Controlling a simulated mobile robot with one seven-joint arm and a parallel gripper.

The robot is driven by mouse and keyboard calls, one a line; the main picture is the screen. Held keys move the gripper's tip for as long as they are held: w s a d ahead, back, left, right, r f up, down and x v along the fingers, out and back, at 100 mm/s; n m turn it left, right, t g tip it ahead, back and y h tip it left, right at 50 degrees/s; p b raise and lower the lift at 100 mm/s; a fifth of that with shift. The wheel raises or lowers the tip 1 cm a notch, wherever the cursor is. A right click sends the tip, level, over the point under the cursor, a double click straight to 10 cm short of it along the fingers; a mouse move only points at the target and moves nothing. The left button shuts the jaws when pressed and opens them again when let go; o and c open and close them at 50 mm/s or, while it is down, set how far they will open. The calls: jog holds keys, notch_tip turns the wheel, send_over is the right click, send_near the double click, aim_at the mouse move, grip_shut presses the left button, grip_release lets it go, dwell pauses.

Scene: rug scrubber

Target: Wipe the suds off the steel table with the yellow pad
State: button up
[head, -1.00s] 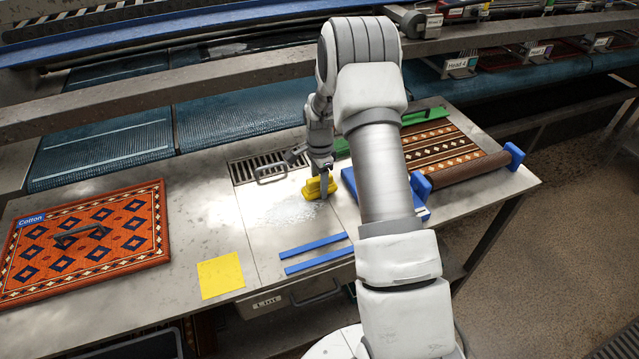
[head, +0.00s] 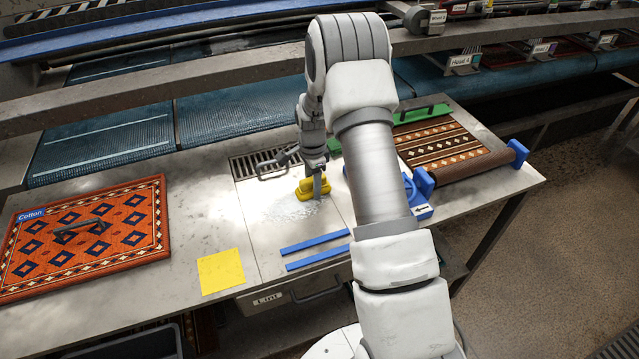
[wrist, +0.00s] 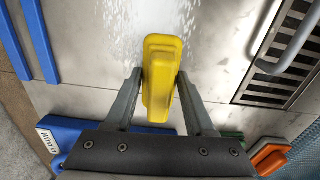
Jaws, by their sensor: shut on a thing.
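The yellow pad (head: 314,189) is held in my gripper (head: 318,184), down at the steel table (head: 200,225). In the wrist view the pad (wrist: 161,75) stands between the two fingers (wrist: 158,95), which close on its sides. The white suds (head: 290,208) lie as a thin, speckled patch on the table, left of and in front of the pad in the head view. In the wrist view the suds (wrist: 130,25) spread beyond the pad. The pad's underside is hidden, so I cannot tell how firmly it touches the table.
A drain grate (head: 258,163) with a handle lies behind the suds. Two blue strips (head: 315,241) and a yellow square (head: 221,271) lie in front. A patterned rug sample (head: 90,240) is at left. A blue holder (head: 412,190) and a rolled rug (head: 455,150) are at right.

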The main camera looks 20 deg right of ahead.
aim_at(324, 189)
jog(key=shift+a+f+b, duration=0.15)
jog(key=shift+a+b, duration=0.7)
jog(key=shift+a, duration=7.45)
jog(key=shift+s+d, duration=0.1)
jog(key=shift+s, duration=0.7)
jog(key=shift+d+f+b, duration=0.1)
jog(key=shift+d+b, duration=0.55)
jog(key=shift+d, duration=3.55)
jog(key=shift+d+r+b, duration=0.15)
jog(key=shift+d, duration=1.6)
jog(key=shift+d+r+b, duration=0.1)
jog(key=shift+d+b, duration=0.05)
jog(key=shift+d, duration=1.55)
jog(key=shift+s+d+f+b, duration=0.1)
jog(key=shift+d+b, duration=0.2)
jog(key=shift+d, duration=1.5)
jog(key=shift+s+a, duration=0.1)
jog(key=shift+s, duration=0.6)
jog(key=shift+a, duration=2.1)
jog(key=shift+a+p, duration=0.75)
jog(key=shift+a, duration=2.9)
